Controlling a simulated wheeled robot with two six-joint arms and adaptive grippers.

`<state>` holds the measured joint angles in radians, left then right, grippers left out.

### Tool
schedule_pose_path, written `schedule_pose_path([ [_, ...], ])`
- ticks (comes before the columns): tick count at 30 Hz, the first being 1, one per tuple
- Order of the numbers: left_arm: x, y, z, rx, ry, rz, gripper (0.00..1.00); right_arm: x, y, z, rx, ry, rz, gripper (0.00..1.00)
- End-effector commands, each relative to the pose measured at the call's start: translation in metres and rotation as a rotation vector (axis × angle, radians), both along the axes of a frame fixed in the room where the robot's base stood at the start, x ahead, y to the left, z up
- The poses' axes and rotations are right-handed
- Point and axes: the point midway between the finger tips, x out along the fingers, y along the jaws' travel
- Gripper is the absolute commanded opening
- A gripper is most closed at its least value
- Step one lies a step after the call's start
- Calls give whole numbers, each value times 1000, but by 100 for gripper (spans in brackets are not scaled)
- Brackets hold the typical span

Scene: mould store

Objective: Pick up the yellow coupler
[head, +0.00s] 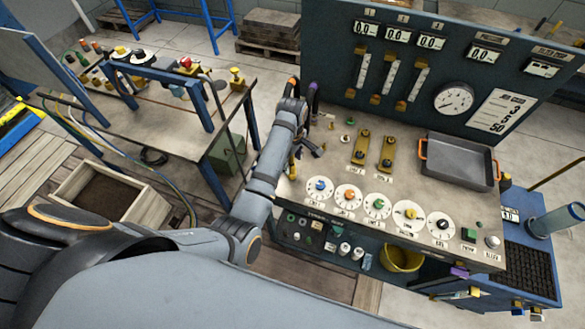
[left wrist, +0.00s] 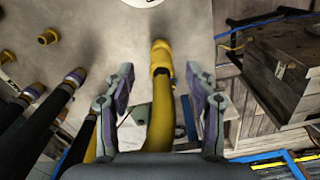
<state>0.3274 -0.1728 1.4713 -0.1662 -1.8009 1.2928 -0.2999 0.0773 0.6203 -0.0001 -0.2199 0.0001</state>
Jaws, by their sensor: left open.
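The yellow coupler (left wrist: 161,58) sits on the end of a yellow hose (left wrist: 160,118) in the left wrist view. It lies between the two spread fingers of my left gripper (left wrist: 160,72), with a visible gap on each side. In the head view my left gripper (head: 308,148) is at the left edge of the bench top, and a small yellow piece (head: 293,165) shows beside it; I cannot tell there whether it is the coupler. My right gripper is not in view.
Dark hoses with purple-and-yellow ends (left wrist: 74,76) lie left of the yellow hose. Yellow fittings (left wrist: 48,36) stand on the bench top. A row of round dials (head: 377,206) and a grey tray (head: 458,163) occupy the bench. A wooden crate (head: 112,192) stands on the floor.

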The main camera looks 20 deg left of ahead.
Motion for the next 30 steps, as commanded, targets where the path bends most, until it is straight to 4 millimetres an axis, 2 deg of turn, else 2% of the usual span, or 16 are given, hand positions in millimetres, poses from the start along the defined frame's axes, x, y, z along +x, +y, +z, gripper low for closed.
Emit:
schedule_pose_path([
  [3, 0, 1, -5, 2, -1, 0, 56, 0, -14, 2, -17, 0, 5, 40],
  [5, 0, 1, -6, 2, -1, 0, 56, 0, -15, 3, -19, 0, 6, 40],
  [8, -2, -3, -15, 1, 4, -1, 56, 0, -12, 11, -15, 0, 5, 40],
  [11, -5, -8, -32, 2, 6, -2, 56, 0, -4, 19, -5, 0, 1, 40],
  [15, -4, -7, -53, 2, 1, 0, 56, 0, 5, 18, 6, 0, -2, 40],
  [23, -3, -7, -58, 2, -1, 0, 56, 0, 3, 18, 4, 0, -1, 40],
  [30, -3, -7, -57, 2, -1, 0, 23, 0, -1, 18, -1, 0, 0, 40],
])
